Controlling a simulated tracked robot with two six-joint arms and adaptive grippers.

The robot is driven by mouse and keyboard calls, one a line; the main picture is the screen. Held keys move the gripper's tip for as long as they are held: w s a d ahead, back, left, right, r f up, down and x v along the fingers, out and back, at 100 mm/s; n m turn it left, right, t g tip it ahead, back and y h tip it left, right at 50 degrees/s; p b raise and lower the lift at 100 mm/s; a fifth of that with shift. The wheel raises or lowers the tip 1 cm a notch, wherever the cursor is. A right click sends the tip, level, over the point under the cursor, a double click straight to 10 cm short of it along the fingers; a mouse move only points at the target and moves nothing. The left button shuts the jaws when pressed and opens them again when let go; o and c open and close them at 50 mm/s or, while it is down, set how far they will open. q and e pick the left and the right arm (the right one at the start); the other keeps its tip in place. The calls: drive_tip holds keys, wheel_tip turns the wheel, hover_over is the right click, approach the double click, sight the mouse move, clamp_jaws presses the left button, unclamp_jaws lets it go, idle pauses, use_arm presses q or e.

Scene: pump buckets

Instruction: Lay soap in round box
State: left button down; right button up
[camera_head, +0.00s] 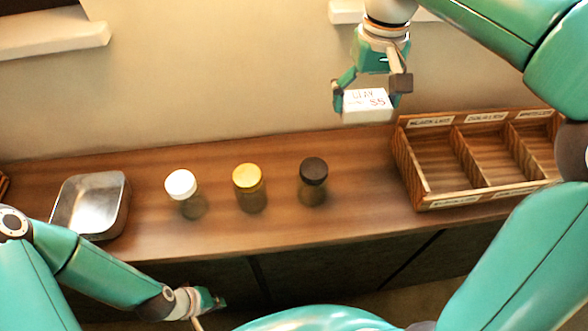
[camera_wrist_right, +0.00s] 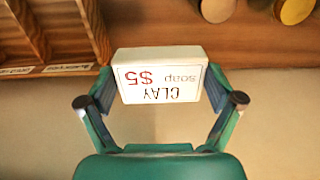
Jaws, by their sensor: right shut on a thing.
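A white block of soap, its label reading "CLAY soap $5", shows in the head view (camera_head: 367,104) and in the right wrist view (camera_wrist_right: 160,75). My right gripper (camera_head: 370,92) is shut on it by its two ends and holds it in the air near the wall, above the back of the counter. A shallow metal tray (camera_head: 122,205) with rounded corners stands at the left of the counter and looks empty. I see no plainly round box. My left gripper (camera_head: 208,302) is low, in front of the counter's front edge; its fingers are too small to read.
Three jars stand mid-counter, with a white lid (camera_head: 181,184), a yellow lid (camera_head: 247,175) and a dark lid (camera_head: 313,170). A labelled wooden box (camera_head: 412,175) with three empty compartments stands at the right. Counter (camera_head: 285,232) in front of the jars is clear.

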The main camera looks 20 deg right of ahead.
sight(346, 176)
wheel_tip(346, 176, down, 20)
drive_tip(key=shift+b, duration=0.35)
idle(0.4)
drive_tip(key=o, duration=0.8)
drive_tip(key=shift+f, duration=0.1)
drive_tip(key=shift+o, duration=0.7)
